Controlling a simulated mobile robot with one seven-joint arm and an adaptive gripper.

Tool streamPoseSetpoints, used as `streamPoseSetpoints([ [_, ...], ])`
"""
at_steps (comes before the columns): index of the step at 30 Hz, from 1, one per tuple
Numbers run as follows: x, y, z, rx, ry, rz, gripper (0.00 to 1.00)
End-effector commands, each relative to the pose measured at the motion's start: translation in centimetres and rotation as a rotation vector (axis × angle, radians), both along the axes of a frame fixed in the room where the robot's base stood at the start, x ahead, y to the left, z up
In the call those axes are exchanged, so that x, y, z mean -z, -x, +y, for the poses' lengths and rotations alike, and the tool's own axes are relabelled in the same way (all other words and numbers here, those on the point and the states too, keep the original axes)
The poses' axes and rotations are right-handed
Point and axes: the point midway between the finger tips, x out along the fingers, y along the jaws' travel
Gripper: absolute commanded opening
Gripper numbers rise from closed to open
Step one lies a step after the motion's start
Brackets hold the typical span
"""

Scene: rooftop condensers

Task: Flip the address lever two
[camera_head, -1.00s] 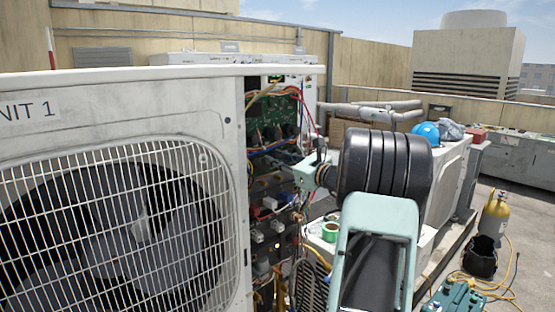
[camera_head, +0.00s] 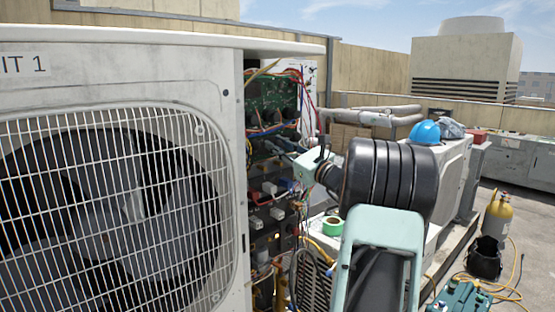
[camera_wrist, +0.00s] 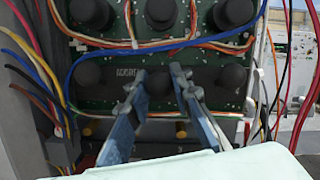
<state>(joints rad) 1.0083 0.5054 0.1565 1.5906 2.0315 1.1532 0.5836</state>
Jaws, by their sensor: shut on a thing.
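The address lever cannot be made out for certain. In the wrist view, small white lettering that seems to start "ADDR" is on the green circuit board (camera_wrist: 75,112), partly hidden by my left finger. My gripper (camera_wrist: 158,75) has its two blue-grey fingers at the board, just right of that lettering. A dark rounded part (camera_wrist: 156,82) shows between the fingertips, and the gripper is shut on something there. In the head view, the gripper (camera_head: 276,147) reaches into the open side of the unit (camera_head: 150,75), in front of the circuit board (camera_head: 272,97); its fingertips are small and partly hidden.
Blue, orange and white wires (camera_wrist: 75,70) run around the fingers. Red wires (camera_wrist: 285,75) hang at the right. Several black round parts (camera_wrist: 92,12) stand out from the board. A green tape roll (camera_head: 332,226) sits below my arm. A blue helmet (camera_head: 425,133) rests on the unit behind.

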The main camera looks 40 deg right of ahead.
Motion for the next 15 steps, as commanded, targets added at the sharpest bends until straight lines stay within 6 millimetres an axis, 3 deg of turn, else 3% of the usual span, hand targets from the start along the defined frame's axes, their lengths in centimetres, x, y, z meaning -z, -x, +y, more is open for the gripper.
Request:
streamPoseSetpoints([
  [1, 1.3, 0.0, 0.0, 0.0, -0.001, -0.022, 0.0],
  [15, 2.5, 0.0, 0.0, 0.0, -0.022, -0.272, 0.0],
])
